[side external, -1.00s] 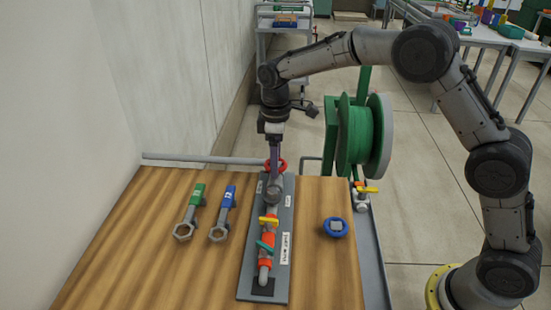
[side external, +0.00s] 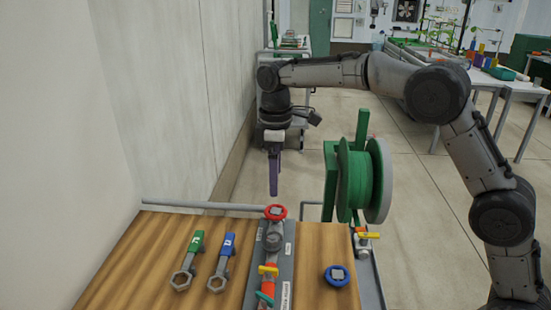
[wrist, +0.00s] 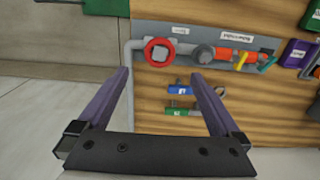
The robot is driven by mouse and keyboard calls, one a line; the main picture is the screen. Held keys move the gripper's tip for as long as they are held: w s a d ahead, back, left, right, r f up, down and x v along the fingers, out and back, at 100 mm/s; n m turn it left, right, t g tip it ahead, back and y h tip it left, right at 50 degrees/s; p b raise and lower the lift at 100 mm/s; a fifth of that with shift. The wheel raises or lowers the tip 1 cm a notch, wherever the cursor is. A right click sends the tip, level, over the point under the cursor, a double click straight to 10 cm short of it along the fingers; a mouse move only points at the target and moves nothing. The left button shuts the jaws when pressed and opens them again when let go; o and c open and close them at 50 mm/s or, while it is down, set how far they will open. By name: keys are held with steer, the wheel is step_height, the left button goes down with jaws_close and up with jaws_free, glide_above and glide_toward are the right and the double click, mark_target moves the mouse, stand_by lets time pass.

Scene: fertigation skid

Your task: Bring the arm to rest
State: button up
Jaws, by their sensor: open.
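My gripper (side external: 274,192) hangs from the arm, fingers pointing down, in the air above the far edge of the wooden table. Its purple fingers are spread apart with nothing between them in the wrist view (wrist: 160,78). Below it, the red handwheel (side external: 275,212) sits at the far end of the pipe assembly on a grey plate (side external: 287,265). The red handwheel also shows in the wrist view (wrist: 159,52), beyond the fingertips and apart from them.
A green-handled wrench (side external: 190,260) and a blue-handled wrench (side external: 222,260) lie left of the plate. A blue handwheel (side external: 337,276) lies on the table (side external: 318,245) to its right. A green hose reel (side external: 358,182) stands behind, right of my gripper. The wall is at left.

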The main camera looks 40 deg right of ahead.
steer(key=s+d+r+t, duration=0.1)
steer(key=s+d+r, duration=0.15)
steer(key=r, duration=0.45)
steer(key=s+d+r+t, duration=0.1)
steer(key=s+r, duration=0.2)
steer(key=r, duration=0.3)
steer(key=s+d+r+m+t, duration=0.1)
steer(key=s+d+r+m, duration=0.15)
steer(key=s, duration=1.05)
steer(key=s+d+f+m+t, duration=0.2)
steer(key=s+f+m, duration=0.4)
steer(key=s+f, duration=0.7)
steer(key=shift+s+t, duration=0.3)
steer(key=shift+s, duration=0.7)
